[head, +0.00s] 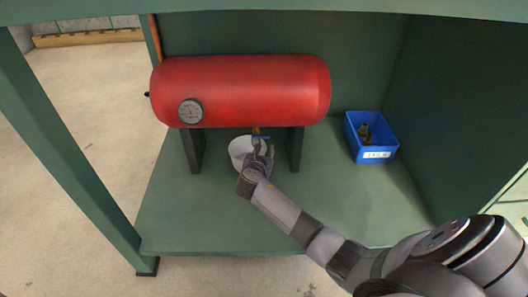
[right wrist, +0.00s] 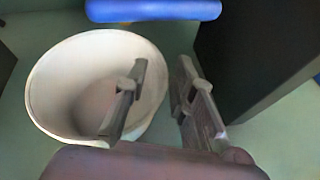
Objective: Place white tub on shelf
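The white tub (head: 237,152) stands upright on the green shelf (head: 190,222), under the red tank and between its two dark legs. My right gripper (head: 259,150) is at the tub's right side, below the tank's valve, and partly covers the tub. In the right wrist view the tub (right wrist: 62,85) looks empty. There my right gripper (right wrist: 161,85) is open, with one finger over the tub's inside and the other outside its right wall. A gap shows between the inner finger and the wall. My left gripper is not in view.
The red tank (head: 245,88) with a gauge (head: 190,111) hangs close above. Its blue valve handle (head: 262,137) is beside my gripper, and a dark leg (head: 296,150) stands just right. A blue bin (head: 371,137) holds small brassy parts. The shelf's front is clear.

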